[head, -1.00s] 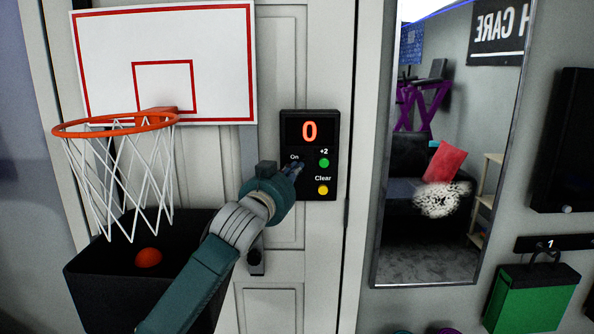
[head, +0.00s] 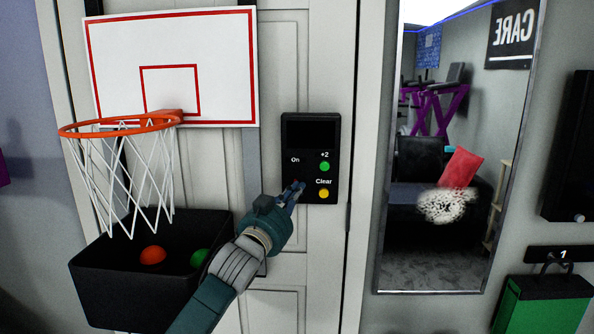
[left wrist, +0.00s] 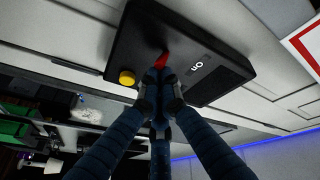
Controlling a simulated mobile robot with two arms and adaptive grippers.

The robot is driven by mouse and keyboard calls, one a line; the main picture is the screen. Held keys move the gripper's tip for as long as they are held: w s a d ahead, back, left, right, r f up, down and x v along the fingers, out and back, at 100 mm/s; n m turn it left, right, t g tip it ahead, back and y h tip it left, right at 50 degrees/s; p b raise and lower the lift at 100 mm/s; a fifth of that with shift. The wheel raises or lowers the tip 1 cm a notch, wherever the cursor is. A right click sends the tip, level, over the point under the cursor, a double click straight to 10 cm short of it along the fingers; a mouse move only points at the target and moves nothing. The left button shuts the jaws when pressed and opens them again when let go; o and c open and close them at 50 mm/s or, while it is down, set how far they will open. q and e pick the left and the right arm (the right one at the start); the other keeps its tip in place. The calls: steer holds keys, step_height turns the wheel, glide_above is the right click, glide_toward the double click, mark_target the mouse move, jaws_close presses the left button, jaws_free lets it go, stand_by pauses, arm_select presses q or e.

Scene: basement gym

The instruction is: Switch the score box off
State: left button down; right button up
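The black score box (head: 310,128) hangs on the white door, right of the hoop. Its display is dark, with no digit lit. Its "On" label, green +2 button (head: 324,167) and yellow Clear button (head: 324,193) show. My left gripper (head: 296,188) is at the box's lower left, below the "On" label. In the left wrist view its fingers (left wrist: 158,80) are drawn together, with tips at a red switch (left wrist: 162,60) beside "On"; whether they touch it is unclear. The yellow button (left wrist: 127,78) also shows there. My right gripper is not in view.
The hoop (head: 120,125) and white backboard (head: 215,60) are left of the box, above a black bin (head: 130,295) with an orange ball (head: 153,255) and a green ball (head: 199,258). A mirror (head: 425,270) is on the right, with a green bag (head: 545,305) beyond it.

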arm_select(q)
steer(key=shift+a, duration=0.15)
steer(key=v, duration=1.2)
